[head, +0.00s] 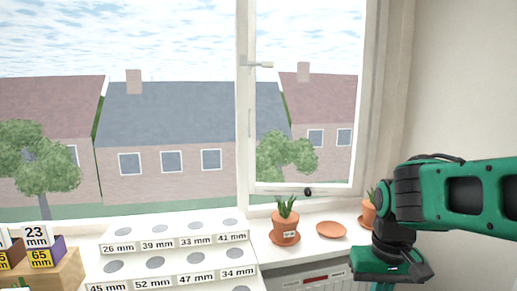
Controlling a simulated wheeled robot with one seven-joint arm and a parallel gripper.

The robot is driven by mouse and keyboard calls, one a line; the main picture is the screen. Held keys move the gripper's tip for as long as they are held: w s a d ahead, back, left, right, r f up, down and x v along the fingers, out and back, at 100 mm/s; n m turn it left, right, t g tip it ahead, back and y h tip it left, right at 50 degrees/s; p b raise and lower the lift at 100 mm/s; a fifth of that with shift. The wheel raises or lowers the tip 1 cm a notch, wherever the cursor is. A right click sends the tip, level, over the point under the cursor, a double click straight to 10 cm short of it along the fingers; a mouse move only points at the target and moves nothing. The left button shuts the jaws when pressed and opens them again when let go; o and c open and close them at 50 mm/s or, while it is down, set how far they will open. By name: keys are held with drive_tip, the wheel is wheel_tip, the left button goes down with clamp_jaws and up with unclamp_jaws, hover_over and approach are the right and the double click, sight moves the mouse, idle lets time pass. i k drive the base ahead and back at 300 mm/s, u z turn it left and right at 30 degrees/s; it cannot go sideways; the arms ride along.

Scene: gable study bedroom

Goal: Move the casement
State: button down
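The casement (285,188) is the right-hand, white-framed window sash in the head view. Its lever handle (260,64) lies roughly level on the left stile. A small dark knob (307,191) shows at its bottom rail. I cannot tell whether the sash is fully shut or slightly ajar. My gripper (385,284) hangs low at the bottom right, below and to the right of the casement and apart from it. Its fingers are mostly cut off by the picture's lower edge, so their opening is hidden.
A potted plant (285,227) and a terracotta saucer (331,230) stand on the sill below the casement. Another pot (369,213) is partly behind my arm. A white stepped rack (130,237) with size labels and a wooden box (62,274) holding labelled blocks fill the lower left.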

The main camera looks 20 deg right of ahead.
sight(369, 8)
drive_tip(key=z, duration=0.75)
drive_tip(key=i, duration=0.45)
drive_tip(key=u, duration=0.35)
